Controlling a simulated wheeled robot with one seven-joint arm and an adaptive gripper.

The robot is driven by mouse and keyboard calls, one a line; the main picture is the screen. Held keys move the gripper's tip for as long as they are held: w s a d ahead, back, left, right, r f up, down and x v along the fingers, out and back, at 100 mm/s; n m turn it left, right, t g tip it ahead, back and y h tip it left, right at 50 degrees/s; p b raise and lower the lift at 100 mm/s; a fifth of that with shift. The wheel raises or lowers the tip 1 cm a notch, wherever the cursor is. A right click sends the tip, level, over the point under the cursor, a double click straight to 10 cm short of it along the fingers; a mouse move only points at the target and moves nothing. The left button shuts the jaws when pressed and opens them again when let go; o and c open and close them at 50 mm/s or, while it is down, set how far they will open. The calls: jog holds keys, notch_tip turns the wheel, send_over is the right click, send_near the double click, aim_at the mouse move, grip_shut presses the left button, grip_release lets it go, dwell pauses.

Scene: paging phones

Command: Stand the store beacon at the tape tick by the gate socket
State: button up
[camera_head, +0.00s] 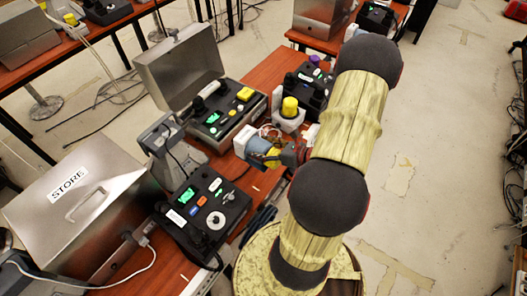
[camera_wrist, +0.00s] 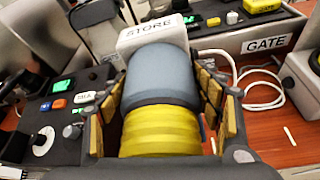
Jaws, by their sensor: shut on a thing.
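The store beacon has a white base labelled STORE (camera_wrist: 153,36), a blue-grey body (camera_wrist: 162,78) and a yellow band (camera_wrist: 160,132). My gripper (camera_wrist: 165,108) is shut on it, pads on both sides. In the head view, the beacon (camera_head: 262,149) is held over the wooden table, tipped sideways with its white base to the left. A pale tape tick (camera_wrist: 290,135) lies on the table to the right of my gripper. I cannot make out the gate socket clearly.
A yellow beacon on a white base (camera_head: 290,108) stands close behind my gripper. A phone unit with a dial (camera_head: 207,213) is in front. A metal STORE case (camera_head: 85,205) is at the left. White cable (camera_wrist: 262,82) loops near the GATE unit.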

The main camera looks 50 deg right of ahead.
jog(key=shift+w+d+f+b, duration=0.65)
jog(key=shift+d+f, duration=0.4)
jog(key=shift+f, duration=0.55)
jog(key=shift+w+d+f+b, duration=0.4)
jog(key=shift+d+f+b, duration=0.5)
jog(key=shift+f, duration=0.75)
jog(key=shift+w+d+f+b, duration=0.55)
jog(key=shift+d+f, duration=0.65)
jog(key=shift+f, duration=0.4)
jog(key=shift+f, duration=0.15)
jog(key=o, duration=1.9)
jog(key=shift+o, duration=0.9)
